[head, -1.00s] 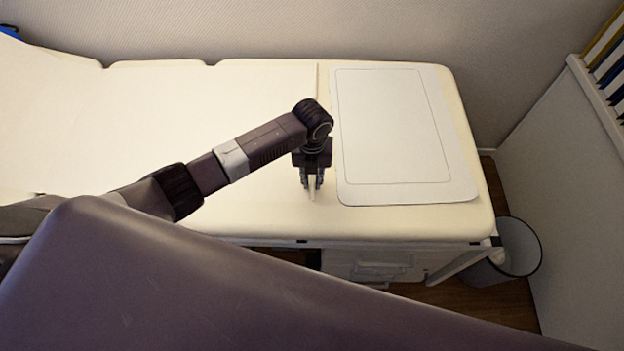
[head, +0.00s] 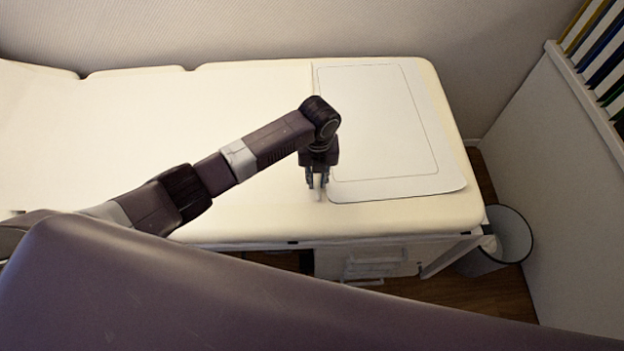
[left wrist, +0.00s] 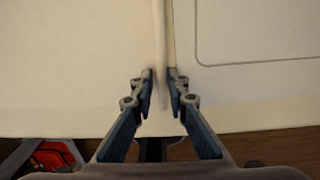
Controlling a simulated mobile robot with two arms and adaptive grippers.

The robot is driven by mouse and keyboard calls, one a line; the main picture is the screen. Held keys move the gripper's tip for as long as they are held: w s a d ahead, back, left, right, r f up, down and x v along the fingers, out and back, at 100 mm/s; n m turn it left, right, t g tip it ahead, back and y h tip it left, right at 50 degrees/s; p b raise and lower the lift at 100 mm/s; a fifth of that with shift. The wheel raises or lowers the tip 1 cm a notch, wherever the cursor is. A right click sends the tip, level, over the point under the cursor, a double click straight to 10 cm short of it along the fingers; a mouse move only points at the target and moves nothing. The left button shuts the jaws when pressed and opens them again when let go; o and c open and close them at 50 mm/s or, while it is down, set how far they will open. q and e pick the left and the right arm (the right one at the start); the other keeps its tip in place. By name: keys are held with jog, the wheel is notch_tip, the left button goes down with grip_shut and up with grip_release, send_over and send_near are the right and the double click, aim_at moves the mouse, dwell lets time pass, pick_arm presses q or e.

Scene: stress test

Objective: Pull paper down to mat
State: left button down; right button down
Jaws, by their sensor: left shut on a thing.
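The cream paper (head: 235,115) lies along the padded couch, its right end beside the mat. The white mat (head: 385,125) with a thin dark outline lies flat at the right end. My left gripper (head: 318,192) points down near the front edge, at the mat's near left corner. In the left wrist view its fingers (left wrist: 160,88) are shut on the pale raised edge of the paper (left wrist: 75,60), with the mat (left wrist: 255,85) just to the right. The arm hides part of the paper. My right gripper is not in view.
The couch's front edge (head: 405,222) drops to a wooden floor. A grey bin (head: 510,236) stands at its right corner, beside a white partition (head: 550,160). The wall runs behind the couch. A red object (left wrist: 55,155) shows below in the left wrist view.

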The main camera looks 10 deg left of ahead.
aim_at(317, 183)
pick_arm(q)
jog(key=c, duration=1.9)
grip_release()
notch_tip(317, 183, up, 12)
